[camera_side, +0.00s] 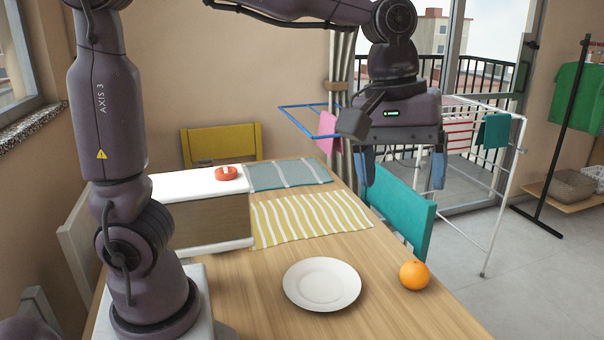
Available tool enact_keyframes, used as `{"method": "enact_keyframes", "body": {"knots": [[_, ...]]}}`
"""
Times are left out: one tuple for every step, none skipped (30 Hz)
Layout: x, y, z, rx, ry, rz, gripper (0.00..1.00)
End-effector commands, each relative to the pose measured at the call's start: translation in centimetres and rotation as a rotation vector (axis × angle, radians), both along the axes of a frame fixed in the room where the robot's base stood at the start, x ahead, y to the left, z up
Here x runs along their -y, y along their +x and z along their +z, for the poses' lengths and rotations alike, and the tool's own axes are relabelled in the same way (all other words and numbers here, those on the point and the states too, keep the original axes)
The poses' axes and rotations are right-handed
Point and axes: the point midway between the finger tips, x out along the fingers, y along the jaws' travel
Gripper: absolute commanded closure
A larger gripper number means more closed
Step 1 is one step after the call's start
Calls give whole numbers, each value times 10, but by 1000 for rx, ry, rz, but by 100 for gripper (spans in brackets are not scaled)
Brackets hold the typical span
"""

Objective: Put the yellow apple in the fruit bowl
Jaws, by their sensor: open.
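My gripper (403,170) hangs over the far right part of the table with its two blue fingers apart and nothing between them. An orange fruit (415,275), which looks like an orange, rests on the wood near the table's right edge, below and nearer than the gripper. A round white plate (322,284) lies left of the fruit, apart from it, and is empty. I cannot make out a yellow apple or a fruit bowl in this view.
A yellow-striped cloth (312,217) and a grey-blue cloth (288,174) lie flat on the table (268,318). A white-topped box (201,190) bears a small red object (226,173). A teal chair (401,208) stands at the right edge, a drying rack (503,190) beyond.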

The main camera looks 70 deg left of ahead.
Motion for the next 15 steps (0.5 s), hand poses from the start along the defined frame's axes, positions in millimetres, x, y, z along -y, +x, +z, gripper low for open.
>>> {"method": "enact_keyframes", "body": {"knots": [[-16,-19,6,60,11,-76,18],[-24,-29,7,93,26,-131,18],[-33,-42,8,138,48,-203,18],[-40,-52,7,171,69,-256,18],[-46,-62,6,202,92,-308,18],[-53,-75,4,239,126,-375,18],[-58,-83,2,264,153,-422,18],[-62,-91,0,288,179,-465,18],[-66,-100,-4,312,213,-518,18],[-69,-107,-7,329,239,-554,18],[-72,-112,-10,342,263,-587,18],[-75,-118,-13,357,290,-624,18],[-76,-122,-15,365,308,-647,18],[-78,-124,-17,371,323,-667,18],[-79,-127,-19,377,338,-687,18]]}}
